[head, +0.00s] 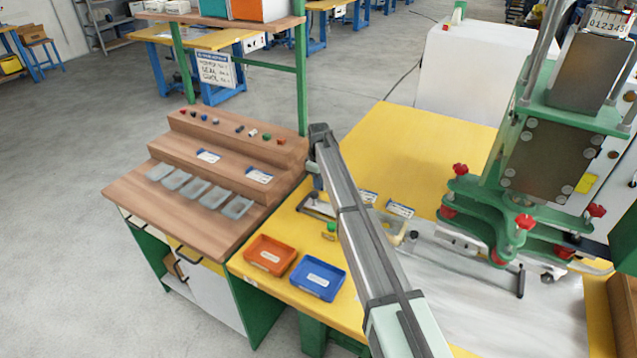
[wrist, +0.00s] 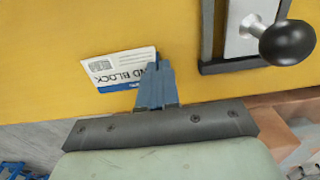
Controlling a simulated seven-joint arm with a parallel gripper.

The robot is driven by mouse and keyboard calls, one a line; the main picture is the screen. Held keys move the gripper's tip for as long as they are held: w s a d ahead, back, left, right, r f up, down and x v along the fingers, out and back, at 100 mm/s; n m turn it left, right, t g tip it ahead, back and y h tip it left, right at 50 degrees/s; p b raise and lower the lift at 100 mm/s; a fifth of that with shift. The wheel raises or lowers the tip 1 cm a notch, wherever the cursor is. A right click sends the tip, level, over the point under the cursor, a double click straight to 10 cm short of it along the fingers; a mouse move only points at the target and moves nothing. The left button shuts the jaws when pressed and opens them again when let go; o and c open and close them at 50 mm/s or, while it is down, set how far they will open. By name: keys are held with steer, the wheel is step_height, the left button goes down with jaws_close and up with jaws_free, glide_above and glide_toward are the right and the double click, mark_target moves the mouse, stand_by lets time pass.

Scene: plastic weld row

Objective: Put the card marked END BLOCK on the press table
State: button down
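The card marked END BLOCK (wrist: 118,72) shows in the wrist view, white with a blue band and upside-down lettering. My gripper (wrist: 161,68) has its blue-grey fingers together at the card's right end, over its first letter; it appears shut on that end. The card is above or against the yellow press table (wrist: 40,60); any gap is hard to judge. In the head view my arm hides the gripper, and the press table (head: 425,140) spreads behind and right of my arm.
Two cards (head: 368,196) (head: 400,209) are on the yellow table. A black knob (wrist: 288,42) stands on a metal plate near the fingers. Orange (head: 270,255) and blue (head: 318,278) trays lie in front. A stepped wooden rack (head: 235,145) is left; the green press (head: 520,215) is right.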

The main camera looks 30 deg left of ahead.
steer(key=c, duration=1.8)
jaws_free()
steer(key=shift+f, duration=0.1)
steer(key=o, duration=0.4)
step_height(320, 180, up, 12)
steer(key=shift+r, duration=0.15)
